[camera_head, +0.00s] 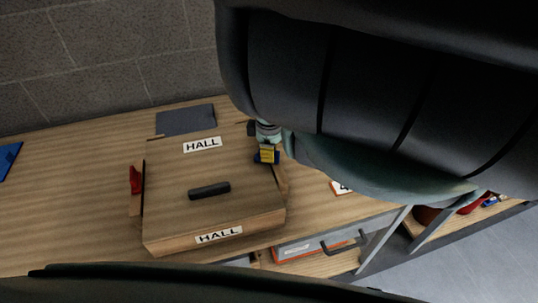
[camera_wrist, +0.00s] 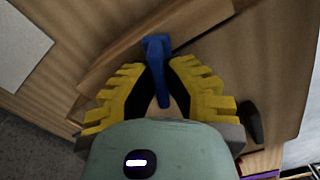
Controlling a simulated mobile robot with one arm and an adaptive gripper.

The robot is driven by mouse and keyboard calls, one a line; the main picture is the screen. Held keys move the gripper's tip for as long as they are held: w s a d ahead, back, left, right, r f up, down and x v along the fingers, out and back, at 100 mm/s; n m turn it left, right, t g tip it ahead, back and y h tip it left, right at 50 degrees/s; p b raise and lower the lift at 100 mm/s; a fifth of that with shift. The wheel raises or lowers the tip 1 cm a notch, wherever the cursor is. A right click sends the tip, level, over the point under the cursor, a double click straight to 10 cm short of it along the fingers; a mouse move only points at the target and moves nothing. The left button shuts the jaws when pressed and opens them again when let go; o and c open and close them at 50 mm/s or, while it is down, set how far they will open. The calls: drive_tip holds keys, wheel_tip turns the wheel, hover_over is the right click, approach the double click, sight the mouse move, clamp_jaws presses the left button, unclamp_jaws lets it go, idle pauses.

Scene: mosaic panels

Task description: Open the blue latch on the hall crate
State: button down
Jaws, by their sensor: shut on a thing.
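The hall crate (camera_head: 165,215) is a wooden box on the table, with two HALL labels and a dark handle (camera_head: 209,190) on its lid. The blue latch (camera_wrist: 155,48) is on the crate's right side in the head view. My gripper (camera_head: 267,155) is at that side, its yellow fingers (camera_wrist: 160,85) shut on the blue latch. In the wrist view the latch passes between the dark inner pads. In the head view my gripper hides most of the latch. A red latch (camera_head: 136,179) is on the crate's left side.
A dark grey flat panel (camera_head: 186,119) lies behind the crate. A blue object (camera_head: 8,158) lies at the far left of the table. An orange-edged drawer with a dark handle (camera_head: 344,241) is below the front edge. The table left of the crate is clear.

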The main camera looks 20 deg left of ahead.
drive_tip(key=m, duration=0.2)
drive_tip(key=m+b, duration=0.1)
drive_tip(key=shift+w+f+m, duration=0.1)
drive_tip(key=shift+w+m, duration=0.25)
drive_tip(key=shift+m, duration=0.05)
drive_tip(key=m, duration=0.2)
drive_tip(key=shift+w+d+m+b, duration=0.1)
drive_tip(key=shift+w+m+b, duration=0.2)
drive_tip(key=m, duration=0.2)
drive_tip(key=m+b, duration=0.1)
drive_tip(key=m, duration=0.2)
drive_tip(key=shift+w+d+m, duration=0.25)
drive_tip(key=shift+w+m, duration=0.05)
drive_tip(key=c, duration=1)
unclamp_jaws()
